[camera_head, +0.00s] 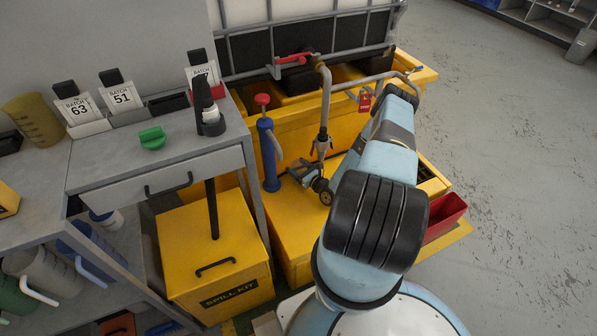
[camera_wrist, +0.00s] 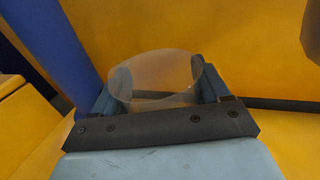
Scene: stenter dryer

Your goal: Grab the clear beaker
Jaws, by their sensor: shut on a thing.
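The clear beaker (camera_wrist: 152,78) shows in the wrist view as a pale, see-through rounded shape between the two blue fingers. My gripper (camera_wrist: 160,77) is shut on it, one finger at its left side and one at its right. The beaker's lower part is hidden behind the dark bar of my gripper. In the head view I cannot make out the beaker clearly, and my arm covers part of the yellow area.
A blue upright cylinder with a red knob (camera_head: 268,155) stands by the pipes. A red bin (camera_head: 445,216) is right of my arm. Open grey floor (camera_head: 500,130) lies farther right.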

